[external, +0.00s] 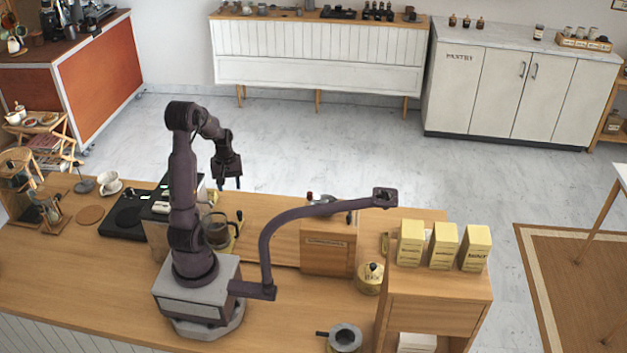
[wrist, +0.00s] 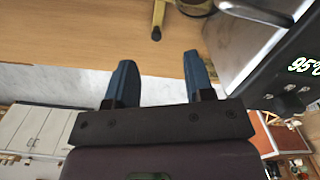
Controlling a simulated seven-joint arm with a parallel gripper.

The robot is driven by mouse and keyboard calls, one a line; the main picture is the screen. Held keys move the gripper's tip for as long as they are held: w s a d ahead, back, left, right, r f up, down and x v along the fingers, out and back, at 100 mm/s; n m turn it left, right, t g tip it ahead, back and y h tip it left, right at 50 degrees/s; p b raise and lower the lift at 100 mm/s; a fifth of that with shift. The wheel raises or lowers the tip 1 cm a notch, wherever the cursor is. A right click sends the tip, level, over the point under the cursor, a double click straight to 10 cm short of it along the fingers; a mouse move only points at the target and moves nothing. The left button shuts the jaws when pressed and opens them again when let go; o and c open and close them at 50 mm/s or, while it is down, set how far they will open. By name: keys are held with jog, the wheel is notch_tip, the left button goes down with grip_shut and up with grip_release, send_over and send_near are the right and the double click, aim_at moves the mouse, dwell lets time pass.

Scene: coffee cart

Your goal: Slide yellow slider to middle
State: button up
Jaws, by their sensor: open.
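The machine's dark panel (wrist: 285,65) shows at the right with a 95°C readout and several knobs. A short tan bar with a black end (wrist: 157,22) lies beyond the fingertips, over the wooden counter (wrist: 70,40).
A glass jug (external: 216,231) stands right of the arm. A wooden box (external: 326,247), a yellow pot (external: 370,278) and yellow cartons (external: 443,246) are further right. A dark curved arm-like part (external: 290,213) spans the counter. Cups and a brown disc (external: 90,215) lie left.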

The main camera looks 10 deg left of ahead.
jog(key=n, duration=0.2)
send_over(239, 212)
jog(key=s, duration=0.2)
notch_tip(239, 212, down, 5)
jog(key=w+n, duration=0.2)
jog(key=n, duration=0.1)
notch_tip(239, 212, down, 13)
jog(key=shift+w+r, duration=0.1)
jog(key=shift+w, duration=0.05)
grip_shut()
